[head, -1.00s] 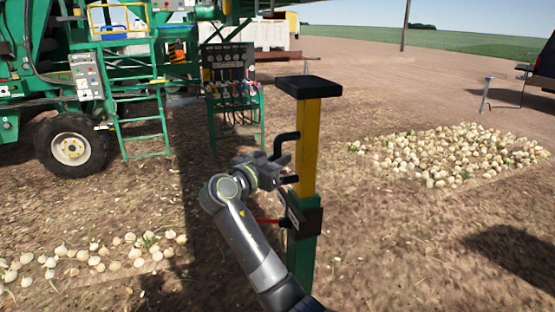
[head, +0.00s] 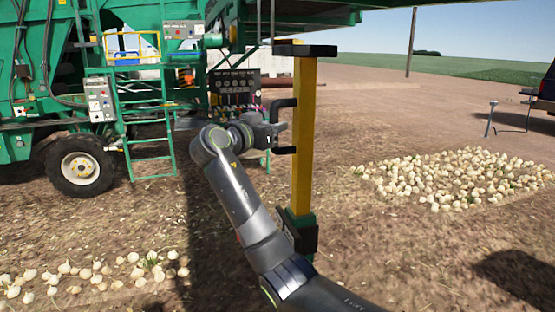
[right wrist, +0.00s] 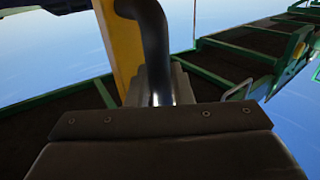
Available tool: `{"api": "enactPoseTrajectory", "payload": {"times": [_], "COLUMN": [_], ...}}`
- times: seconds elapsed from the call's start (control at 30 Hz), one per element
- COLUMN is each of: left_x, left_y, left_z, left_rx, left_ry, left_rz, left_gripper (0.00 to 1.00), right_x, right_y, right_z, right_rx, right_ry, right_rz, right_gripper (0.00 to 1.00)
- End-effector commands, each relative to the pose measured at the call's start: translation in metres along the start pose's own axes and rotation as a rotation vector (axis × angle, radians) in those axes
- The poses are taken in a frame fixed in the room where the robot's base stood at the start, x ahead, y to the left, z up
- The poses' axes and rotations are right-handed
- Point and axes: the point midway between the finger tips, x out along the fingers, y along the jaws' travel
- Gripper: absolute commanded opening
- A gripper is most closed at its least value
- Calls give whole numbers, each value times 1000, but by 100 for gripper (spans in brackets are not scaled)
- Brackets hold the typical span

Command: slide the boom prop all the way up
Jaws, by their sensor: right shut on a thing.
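The boom prop's yellow inner post (head: 303,130) stands upright out of its green sleeve (head: 300,232), with a long yellow length showing. A black cap plate (head: 305,51) tops the post, just under or touching the green boom overhead (head: 300,15); I cannot tell which. A black D-shaped handle (head: 287,103) is on the post's left side. My right gripper (head: 276,132) is shut on this handle. In the right wrist view the dark handle bar (right wrist: 153,45) runs down between the fingers, beside the yellow post (right wrist: 118,45). My left gripper is not in view.
A green machine with a wheel (head: 82,168) and ladder (head: 148,140) stands at the left. Onions lie in a pile (head: 445,180) at the right and in a row (head: 95,272) at the front left. A thin grey stand (head: 491,118) is at the far right. Bare soil lies between.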

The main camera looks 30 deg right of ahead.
Motion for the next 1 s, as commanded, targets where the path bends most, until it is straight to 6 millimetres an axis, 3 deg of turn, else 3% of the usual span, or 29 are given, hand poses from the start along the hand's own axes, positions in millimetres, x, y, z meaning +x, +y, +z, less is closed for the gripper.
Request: {"api": "enactPoseTrajectory", "payload": {"times": [0.03,0.1,0.4,0.63,1.0], "left_x": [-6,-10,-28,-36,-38], "left_y": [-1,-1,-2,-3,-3], "left_z": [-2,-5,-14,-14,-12], "left_rx": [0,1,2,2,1], "left_ry": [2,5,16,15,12], "left_rz": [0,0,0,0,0], "left_gripper": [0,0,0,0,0], "right_x": [0,0,0,-1,-1], "right_y": [2,2,2,1,2], "right_z": [-31,-55,-135,-164,-174], "right_rx": [11,12,8,8,9], "right_ry": [15,14,12,12,13], "right_rz": [1,1,0,0,-1], "right_gripper": [0,0,0,0,0]}}
